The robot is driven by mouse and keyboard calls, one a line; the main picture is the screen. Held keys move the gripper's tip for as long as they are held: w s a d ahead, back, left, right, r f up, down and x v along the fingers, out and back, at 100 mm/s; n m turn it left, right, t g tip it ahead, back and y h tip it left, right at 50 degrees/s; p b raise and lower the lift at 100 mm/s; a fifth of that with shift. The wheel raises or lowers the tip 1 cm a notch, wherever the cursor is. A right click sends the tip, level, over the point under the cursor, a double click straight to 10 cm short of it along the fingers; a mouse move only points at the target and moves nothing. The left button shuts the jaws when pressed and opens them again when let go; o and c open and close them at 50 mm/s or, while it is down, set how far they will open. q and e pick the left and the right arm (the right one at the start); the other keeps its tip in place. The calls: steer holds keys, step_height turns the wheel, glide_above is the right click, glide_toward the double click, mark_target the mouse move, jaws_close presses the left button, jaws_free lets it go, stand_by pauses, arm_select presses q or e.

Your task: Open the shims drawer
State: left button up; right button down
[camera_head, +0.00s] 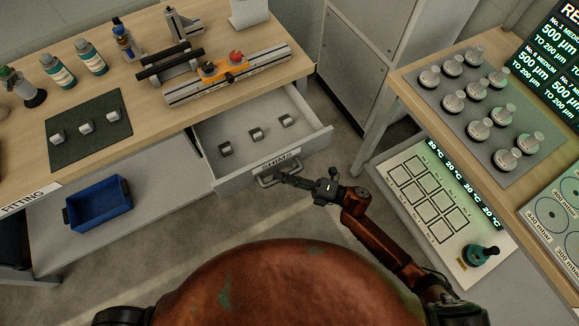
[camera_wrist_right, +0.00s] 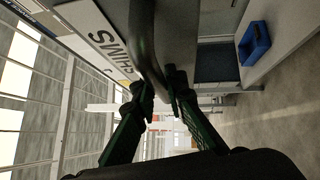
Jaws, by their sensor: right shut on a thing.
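The shims drawer (camera_head: 222,177) stands pulled out from under the wooden bench, with several small metal shim blocks (camera_head: 256,134) on its floor. Its front carries a SHIMS label (camera_head: 281,159) and a bar handle (camera_head: 266,181). My right gripper (camera_head: 284,178) is at this handle and shut on it. In the right wrist view the handle (camera_wrist_right: 146,45) passes between the two fingers (camera_wrist_right: 158,88), below the SHIMS label. My left gripper is not in view.
The bench (camera_head: 150,100) holds bottles, a rail fixture (camera_head: 230,75) and a dark mat (camera_head: 80,150). A blue bin (camera_head: 98,205) sits on a lower shelf. A second table (camera_head: 390,85) with several metal weights stands at the right. Floor shows between the two tables.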

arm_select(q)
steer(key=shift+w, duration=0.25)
arm_select(e)
steer(key=shift+s+d+f, duration=0.1)
steer(key=shift+s+d, duration=0.05)
steer(key=shift+s, duration=0.1)
steer(key=c, duration=1.9)
jaws_free()
steer(key=shift+c, duration=0.2)
steer(key=shift+d, duration=0.15)
steer(key=v, duration=1.1)
steer(key=shift+d, duration=0.4)
steer(key=shift+f, duration=0.1)
